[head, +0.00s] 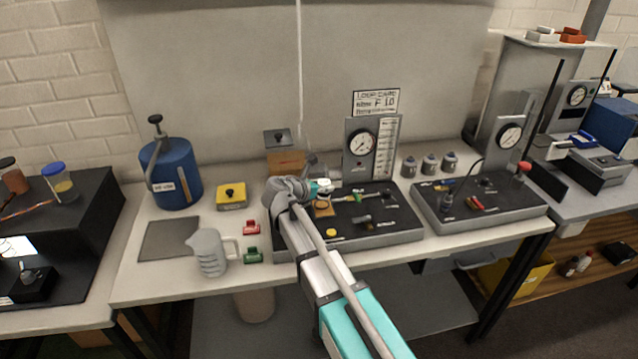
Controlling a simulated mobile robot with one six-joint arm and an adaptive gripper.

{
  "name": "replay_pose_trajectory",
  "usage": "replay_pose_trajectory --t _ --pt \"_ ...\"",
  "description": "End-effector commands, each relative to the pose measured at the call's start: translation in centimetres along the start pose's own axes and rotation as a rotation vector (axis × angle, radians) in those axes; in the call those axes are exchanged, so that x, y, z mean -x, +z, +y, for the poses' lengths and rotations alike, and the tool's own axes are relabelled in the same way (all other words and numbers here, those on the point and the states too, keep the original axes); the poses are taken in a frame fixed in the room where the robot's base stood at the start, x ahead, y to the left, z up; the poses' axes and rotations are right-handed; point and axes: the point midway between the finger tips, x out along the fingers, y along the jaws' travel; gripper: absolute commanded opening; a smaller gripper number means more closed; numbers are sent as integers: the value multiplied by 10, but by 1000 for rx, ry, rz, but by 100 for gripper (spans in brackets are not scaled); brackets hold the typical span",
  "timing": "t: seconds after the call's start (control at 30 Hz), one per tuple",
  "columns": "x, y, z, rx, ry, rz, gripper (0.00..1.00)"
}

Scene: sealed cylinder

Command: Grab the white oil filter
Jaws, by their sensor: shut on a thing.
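My gripper (321,188) is at the end of my arm, over the left part of the black apparatus base (392,232) in the middle of the bench. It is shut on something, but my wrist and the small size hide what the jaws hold. A small white and teal piece shows at the wrist end; I cannot tell whether it is part of my gripper or the white oil filter. No other thing is clearly recognisable as that filter.
A gauge panel (361,165) stands behind my gripper. Several grey canisters, including this one (429,164), stand right.

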Motion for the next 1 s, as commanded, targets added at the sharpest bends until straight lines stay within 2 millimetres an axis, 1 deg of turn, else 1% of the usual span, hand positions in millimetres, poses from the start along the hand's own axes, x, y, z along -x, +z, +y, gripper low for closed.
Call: replay_pose_trajectory --t 0.03,0.3,0.4,0.6,0.8,1.0 --pt "9 10 -7 0 0 0 3" --pt "34 34 -28 0 1 0 3" --pt "50 36 -50 0 1 0 3" --pt "72 42 -79 0 0 -1 3" --pt "86 45 -94 0 0 -1 3" --pt "90 45 -100 0 0 -1 3"
